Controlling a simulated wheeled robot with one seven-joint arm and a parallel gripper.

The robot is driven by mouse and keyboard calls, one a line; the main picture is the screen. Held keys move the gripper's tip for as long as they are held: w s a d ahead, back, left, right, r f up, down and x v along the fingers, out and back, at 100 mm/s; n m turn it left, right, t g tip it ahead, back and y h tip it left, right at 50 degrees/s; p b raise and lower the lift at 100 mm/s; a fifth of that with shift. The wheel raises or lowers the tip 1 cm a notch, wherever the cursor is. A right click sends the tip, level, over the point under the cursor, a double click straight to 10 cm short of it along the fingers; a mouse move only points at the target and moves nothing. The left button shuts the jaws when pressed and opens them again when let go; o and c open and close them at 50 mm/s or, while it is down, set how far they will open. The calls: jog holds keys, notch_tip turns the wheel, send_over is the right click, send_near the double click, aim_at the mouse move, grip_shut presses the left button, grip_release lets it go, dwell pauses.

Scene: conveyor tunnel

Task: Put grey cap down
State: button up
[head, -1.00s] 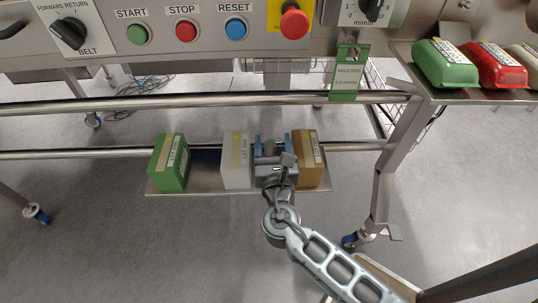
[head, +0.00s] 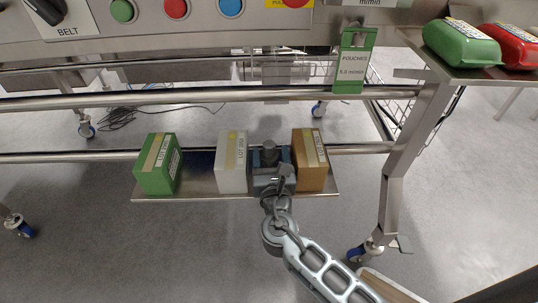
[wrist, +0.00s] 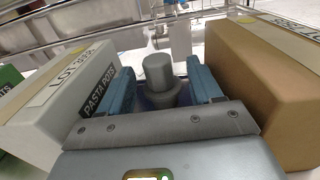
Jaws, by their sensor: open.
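The grey cap (wrist: 158,72) stands upright between my gripper's two blue fingers in the wrist view. It has a narrower round top above a wider lower part, and its base is hidden behind the gripper body. In the head view the cap (head: 269,153) shows just beyond the gripper, over the low metal shelf (head: 205,190). My gripper (wrist: 160,90) is open, with a finger on each side of the cap and a visible gap. It also shows in the head view (head: 271,165), between the white box and the brown box.
A white box (head: 231,165) labelled "PASTA POTS" stands close on the left of my gripper. A brown box (head: 309,163) stands close on the right. A green box (head: 158,168) is farther left. A steel rail (head: 90,155) runs behind, and a conveyor leg (head: 398,190) stands to the right.

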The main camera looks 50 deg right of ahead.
aim_at(269, 141)
jog(key=b+x, duration=0.1)
jog(key=x, duration=0.4)
jog(key=shift+w+r, duration=0.1)
jog(key=shift+w, duration=0.05)
jog(key=c, duration=1.1)
